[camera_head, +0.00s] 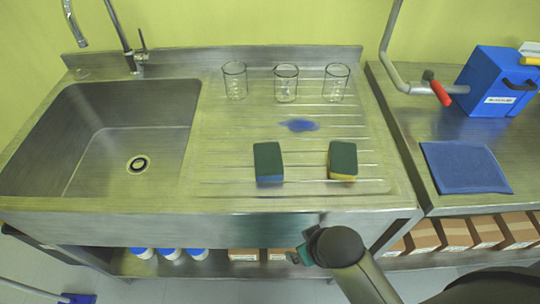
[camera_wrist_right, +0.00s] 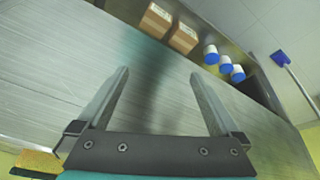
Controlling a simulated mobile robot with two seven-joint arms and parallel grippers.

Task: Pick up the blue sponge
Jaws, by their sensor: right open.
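The blue sponge (camera_head: 268,163) lies on the ribbed drainboard, dark green on top with a blue body showing at its front edge. A similar sponge (camera_head: 343,160) with a yellow body lies to its right. My right gripper (camera_wrist_right: 158,80) is open and empty in the wrist view, with the steel front of the sink unit beyond its fingers. In the head view my right arm's wrist is in front of the counter edge, below the sponges, and its fingers are mostly hidden. A yellow sponge edge (camera_wrist_right: 38,160) shows at the wrist view's lower left. My left gripper is out of view.
Three glass beakers (camera_head: 285,83) stand behind a blue spill (camera_head: 299,125) on the drainboard. The sink basin (camera_head: 120,130) is at left. A blue box (camera_head: 497,82) and blue cloth (camera_head: 466,167) are on the right table. Cardboard boxes (camera_head: 487,230) sit below.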

